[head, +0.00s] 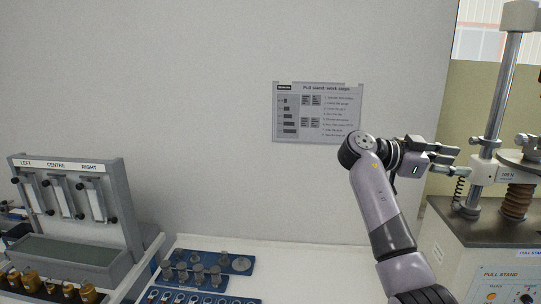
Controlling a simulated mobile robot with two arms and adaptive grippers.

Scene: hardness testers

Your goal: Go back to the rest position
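My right arm rises from the lower right, and my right gripper (460,161) points to the right, just left of the pull stand's column. Its two fingers show apart, one above the other, with nothing seen between them. The pull stand (473,228) stands at the right edge, with a steel column, a clamp and a brown ribbed part. From this view I cannot tell whether the fingertips touch the stand's clamp. My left gripper is not in view.
A grey rack (88,166) marked LEFT, CENTRE, RIGHT stands at the left, with brass pieces (32,281) in front. Blue trays (242,264) with grey parts lie on the white table (310,262). A work steps sheet (318,112) hangs on the wall. The table's middle is clear.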

